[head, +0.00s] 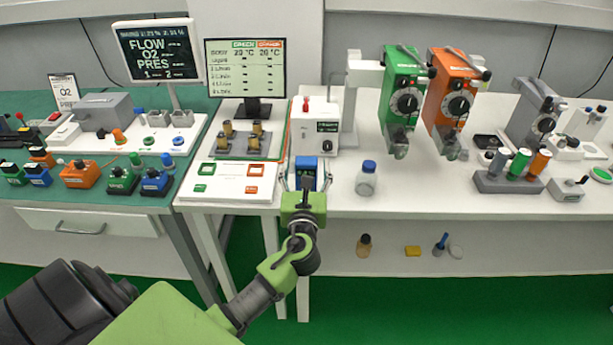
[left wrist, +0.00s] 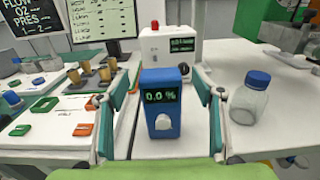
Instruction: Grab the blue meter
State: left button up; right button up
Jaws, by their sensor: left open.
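The blue meter (left wrist: 161,103) stands upright on the white table in the left wrist view, with a dark display reading 0.0 % and a white knob below it. In the head view the blue meter (head: 307,182) is partly hidden behind my left gripper (head: 306,185). My left gripper (left wrist: 162,118) is open, with one finger on each side of the meter. Gaps show between the fingers and the meter in the left wrist view. My right gripper is in neither view.
A white device with a red knob (head: 315,128) stands right behind the meter. A blue-capped bottle (head: 366,180) stands to the right. A white panel with green and orange squares (head: 229,183) lies to the left. Green and orange vaporizers (head: 404,88) are farther right.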

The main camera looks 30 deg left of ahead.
pick_arm(q)
jog(key=shift+x, duration=1.55)
jog(key=shift+d+r, duration=0.1)
grip_shut()
